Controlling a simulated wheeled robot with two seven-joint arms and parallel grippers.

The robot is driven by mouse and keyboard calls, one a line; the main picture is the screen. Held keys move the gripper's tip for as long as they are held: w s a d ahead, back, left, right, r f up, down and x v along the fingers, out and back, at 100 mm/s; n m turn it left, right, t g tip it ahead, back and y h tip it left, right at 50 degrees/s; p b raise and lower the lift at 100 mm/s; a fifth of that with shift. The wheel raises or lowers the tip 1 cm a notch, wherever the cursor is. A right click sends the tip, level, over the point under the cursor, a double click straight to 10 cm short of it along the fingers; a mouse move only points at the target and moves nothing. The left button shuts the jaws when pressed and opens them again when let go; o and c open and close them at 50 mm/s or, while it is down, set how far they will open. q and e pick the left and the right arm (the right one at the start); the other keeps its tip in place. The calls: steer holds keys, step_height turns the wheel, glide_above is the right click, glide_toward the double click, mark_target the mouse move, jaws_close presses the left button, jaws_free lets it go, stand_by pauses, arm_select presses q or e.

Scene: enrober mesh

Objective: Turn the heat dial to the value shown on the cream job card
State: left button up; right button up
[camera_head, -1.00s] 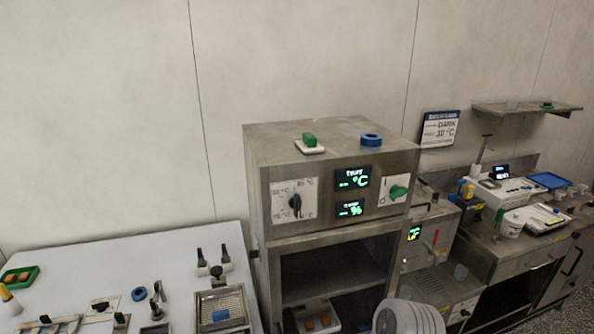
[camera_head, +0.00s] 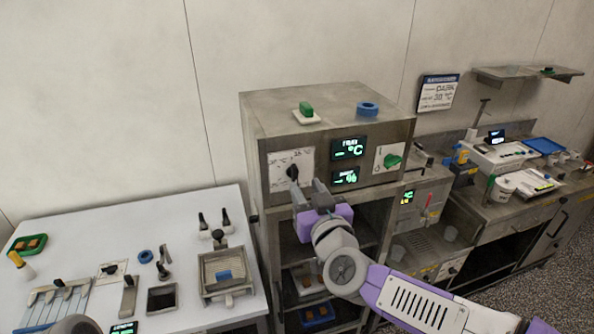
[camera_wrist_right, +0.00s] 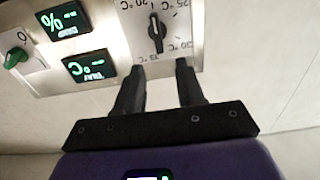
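The heat dial (camera_head: 292,171) is a black knob on a white plate with °C marks, on the upper left front of the steel cabinet. In the right wrist view the dial (camera_wrist_right: 156,32) shows upside down, its long grip roughly vertical in the picture. My right gripper (camera_head: 308,185) is open and empty. In the right wrist view its fingertips (camera_wrist_right: 160,68) are apart, short of the dial. My left gripper is not in view.
Two green displays (camera_head: 347,149) and a green knob (camera_head: 392,160) sit right of the dial. A white table (camera_head: 90,225) with tools stands left.

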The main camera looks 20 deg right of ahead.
mark_target(296, 170)
steer(key=w, duration=0.7)
steer(key=shift+w+a+r, duration=0.15)
steer(key=shift+w, duration=0.05)
jaws_close()
